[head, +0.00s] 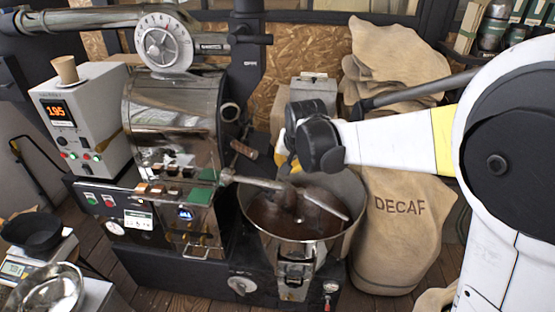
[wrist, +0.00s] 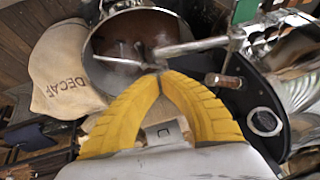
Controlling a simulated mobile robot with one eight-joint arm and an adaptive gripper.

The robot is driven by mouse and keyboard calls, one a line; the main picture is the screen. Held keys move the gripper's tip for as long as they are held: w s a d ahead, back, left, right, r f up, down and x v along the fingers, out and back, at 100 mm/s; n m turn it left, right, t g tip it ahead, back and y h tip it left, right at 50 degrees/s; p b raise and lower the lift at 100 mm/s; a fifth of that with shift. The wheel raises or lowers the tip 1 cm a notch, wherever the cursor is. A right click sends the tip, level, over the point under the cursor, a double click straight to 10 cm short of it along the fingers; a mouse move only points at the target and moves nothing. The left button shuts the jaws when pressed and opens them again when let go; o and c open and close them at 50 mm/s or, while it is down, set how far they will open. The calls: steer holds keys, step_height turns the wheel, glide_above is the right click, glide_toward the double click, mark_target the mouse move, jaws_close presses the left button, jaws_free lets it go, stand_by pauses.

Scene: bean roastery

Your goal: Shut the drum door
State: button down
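The roaster drum (head: 172,105) is a shiny metal cylinder left of centre in the head view. Its dark front plate, with a round chrome ring (head: 230,113), faces right; in the wrist view the dark plate (wrist: 245,98) and ring (wrist: 265,122) are at the right. A wooden handle (head: 244,150) sits low on that front and also shows in the wrist view (wrist: 223,81). I cannot tell the door's edge or how far open it is. My gripper (wrist: 159,76) has its yellow fingertips together with nothing visible between them. In the head view it is right of the drum front, largely hidden by my wrist.
A round cooling tray (head: 352,233) with brown contents and stirring arms lies below my gripper. A metal spout or bar (head: 250,181) crosses above it. A DECAF sack (head: 400,235) stands right of the tray. A control box (head: 85,115) stands left of the drum.

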mark_target(283, 184)
steer(key=b+x, duration=0.4)
steer(key=x, duration=0.9)
steer(key=shift+w+f, duration=0.1)
steer(key=shift+f, duration=0.35)
